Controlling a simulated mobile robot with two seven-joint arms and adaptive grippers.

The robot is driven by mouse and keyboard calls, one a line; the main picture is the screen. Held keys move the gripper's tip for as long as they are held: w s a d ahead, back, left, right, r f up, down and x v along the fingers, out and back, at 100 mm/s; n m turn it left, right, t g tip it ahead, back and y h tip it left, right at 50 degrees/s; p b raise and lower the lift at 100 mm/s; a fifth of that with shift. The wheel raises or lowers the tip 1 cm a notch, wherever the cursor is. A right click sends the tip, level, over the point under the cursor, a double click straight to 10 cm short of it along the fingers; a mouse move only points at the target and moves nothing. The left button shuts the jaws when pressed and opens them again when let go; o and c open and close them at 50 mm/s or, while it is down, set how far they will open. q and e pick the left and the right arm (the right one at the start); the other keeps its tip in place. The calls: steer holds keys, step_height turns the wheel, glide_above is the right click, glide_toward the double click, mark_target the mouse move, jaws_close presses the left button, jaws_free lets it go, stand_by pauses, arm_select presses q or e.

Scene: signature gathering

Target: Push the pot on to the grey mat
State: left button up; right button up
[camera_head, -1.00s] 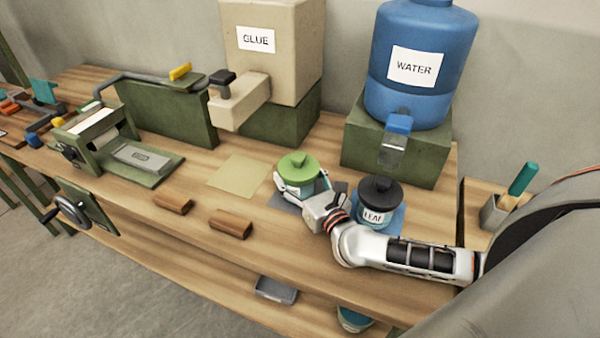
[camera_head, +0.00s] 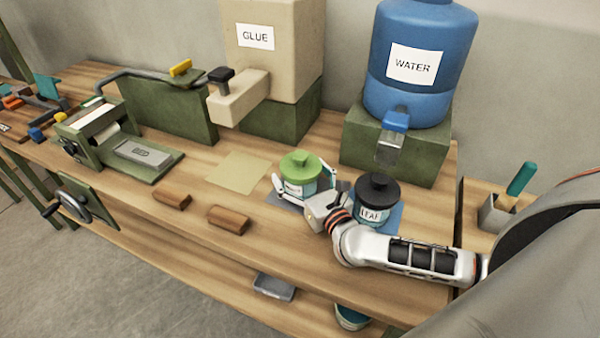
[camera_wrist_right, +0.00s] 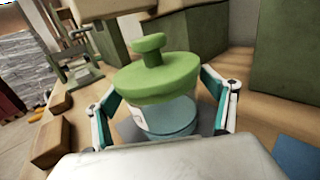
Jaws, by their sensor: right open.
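The pot (camera_head: 300,168) with a green lid and a pale label stands upright on the grey mat (camera_head: 282,201), which is partly hidden under it. The pot also shows large in the right wrist view (camera_wrist_right: 160,85). My right gripper (camera_head: 304,178) is open, with one finger on each side of the pot and its palm on the near right side. In the right wrist view gaps show between the fingers and the glass. My left gripper is not in view.
A black-lidded LEAF pot (camera_head: 374,206) stands on a blue mat (camera_head: 394,221) close to my right gripper. An empty yellow mat (camera_head: 237,172) lies to the left. Two brown blocks (camera_head: 172,200) (camera_head: 229,219) lie in front. Glue (camera_head: 276,70) and water (camera_head: 420,70) dispensers stand behind.

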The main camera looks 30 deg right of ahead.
mark_target(310, 186)
steer(key=shift+s+d, duration=0.1)
steer(key=shift+s, duration=3.7)
steer(key=shift+s, duration=0.1)
